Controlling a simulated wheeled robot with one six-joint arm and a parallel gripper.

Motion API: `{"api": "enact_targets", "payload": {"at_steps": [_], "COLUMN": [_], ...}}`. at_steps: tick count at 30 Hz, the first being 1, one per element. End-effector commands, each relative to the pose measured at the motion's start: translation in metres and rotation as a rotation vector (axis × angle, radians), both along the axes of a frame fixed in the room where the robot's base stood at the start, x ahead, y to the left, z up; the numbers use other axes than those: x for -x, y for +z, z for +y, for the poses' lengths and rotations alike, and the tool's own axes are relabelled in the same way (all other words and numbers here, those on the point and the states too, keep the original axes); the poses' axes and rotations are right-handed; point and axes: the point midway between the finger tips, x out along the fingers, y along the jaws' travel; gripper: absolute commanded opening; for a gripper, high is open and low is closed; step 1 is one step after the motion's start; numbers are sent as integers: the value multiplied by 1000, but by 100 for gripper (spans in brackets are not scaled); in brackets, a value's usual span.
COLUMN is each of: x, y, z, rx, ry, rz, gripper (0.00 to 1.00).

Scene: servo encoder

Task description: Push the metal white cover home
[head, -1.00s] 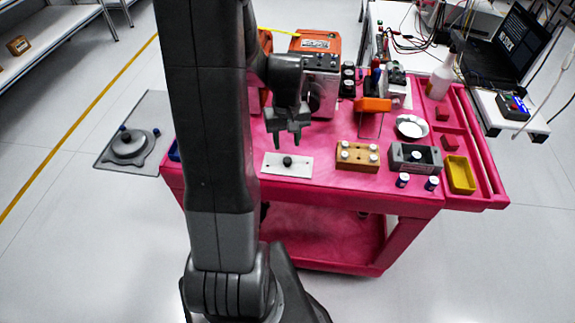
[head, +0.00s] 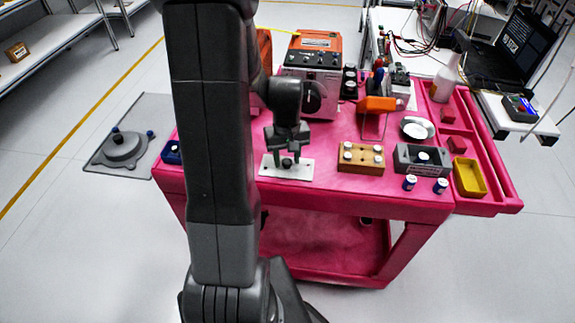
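A flat white plate (head: 270,172) with a black knob (head: 287,163) in its middle lies near the front edge of the pink cart top; it looks like the white cover. My gripper (head: 287,158) points down over this plate, with its fingertips at about knob height. The fingers are apart, one on each side of the knob. I cannot tell whether they touch the knob or the plate. The fingers hide part of the plate's far side.
A wooden block with white pegs (head: 361,157) and a grey box (head: 422,160) stand right of the plate. Two small blue-and-white cylinders (head: 410,183) stand in front of the box. An orange-topped machine (head: 314,70) stands behind. A yellow tray (head: 470,178) is at the right.

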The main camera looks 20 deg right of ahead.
Motion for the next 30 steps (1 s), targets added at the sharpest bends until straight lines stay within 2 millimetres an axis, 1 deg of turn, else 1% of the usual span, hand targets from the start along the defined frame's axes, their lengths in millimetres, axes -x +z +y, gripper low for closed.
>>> {"api": "enact_targets", "payload": {"at_steps": [4, 5, 6, 8, 10, 11, 14, 17, 30], "x": [0, 0, 0, 0, 0, 0, 0, 0, 0], "y": [0, 0, 0, 0, 0, 0, 1, 6, 51], "z": [0, 0, 0, 0, 0, 0, 0, 0, 0], "rx": [0, 0, 0, 0, 0, 0, 0, 0, 1], "ry": [0, 0, 0, 0, 0, 0, 0, 0, 0], "rz": [0, 0, 0, 0, 0, 0, -1, -1, -2], "gripper": [40, 36, 28, 16, 3, 0, 0, 0, 0]}}
